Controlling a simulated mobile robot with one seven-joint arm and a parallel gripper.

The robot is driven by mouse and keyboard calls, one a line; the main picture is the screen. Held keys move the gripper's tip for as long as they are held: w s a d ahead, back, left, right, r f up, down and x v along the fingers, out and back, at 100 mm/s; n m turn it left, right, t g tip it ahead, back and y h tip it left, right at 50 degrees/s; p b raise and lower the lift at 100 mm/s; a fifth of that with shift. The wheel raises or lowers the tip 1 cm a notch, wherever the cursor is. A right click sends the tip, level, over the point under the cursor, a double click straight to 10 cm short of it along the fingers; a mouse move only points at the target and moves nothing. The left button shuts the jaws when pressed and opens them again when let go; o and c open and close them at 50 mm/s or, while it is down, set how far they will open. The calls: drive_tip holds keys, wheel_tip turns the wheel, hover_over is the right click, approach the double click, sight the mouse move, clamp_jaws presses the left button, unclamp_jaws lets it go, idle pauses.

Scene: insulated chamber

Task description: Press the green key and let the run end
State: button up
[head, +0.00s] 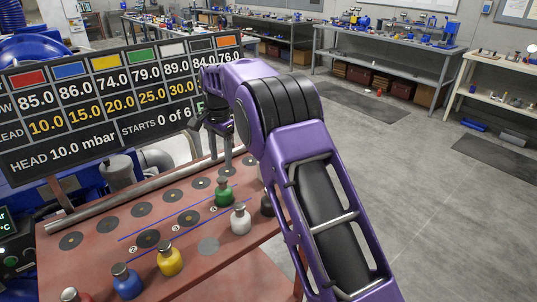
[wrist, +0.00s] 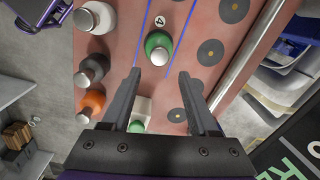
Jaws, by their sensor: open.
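A white block (wrist: 142,106) with a round green key (wrist: 137,126) on it shows in the wrist view, between the fingers and near the gripper's body, which hides part of it. I cannot make it out in the head view, where my arm covers that area. My gripper (wrist: 159,74) is open and empty above the red table, its fingertips pointing toward a green bottle (wrist: 158,46). In the head view my gripper (head: 212,150) hangs over the back of the table, and the green bottle (head: 224,192) stands upright near the mark 4.
Blue (head: 127,282), yellow (head: 170,260) and white (head: 240,218) bottles stand on the red table (head: 195,282); an orange bottle (wrist: 92,104) stands beside the block. A board (head: 120,105) behind reads "STARTS 0 of 6". A metal rail (wrist: 246,58) edges the table.

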drive_tip(key=d+n+y+b, duration=0.1)
drive_tip(key=d+n, duration=0.1)
drive_tip(key=w+d+r+n+t+y+b, duration=0.1)
drive_tip(key=d+n, duration=0.1)
drive_tip(key=w+d+r+n+t+b, duration=0.1)
drive_tip(key=d+n, duration=0.1)
drive_tip(key=shift+y, duration=0.4)
clamp_jaws()
drive_tip(key=d+r+n+t+y+b, duration=0.1)
drive_tip(key=d+r+n+t+b, duration=0.4)
drive_tip(key=d+n, duration=0.4)
drive_tip(key=shift+w+d+n, duration=0.15)
drive_tip(key=shift+d+n, duration=0.15)
drive_tip(key=shift+d, duration=1.25)
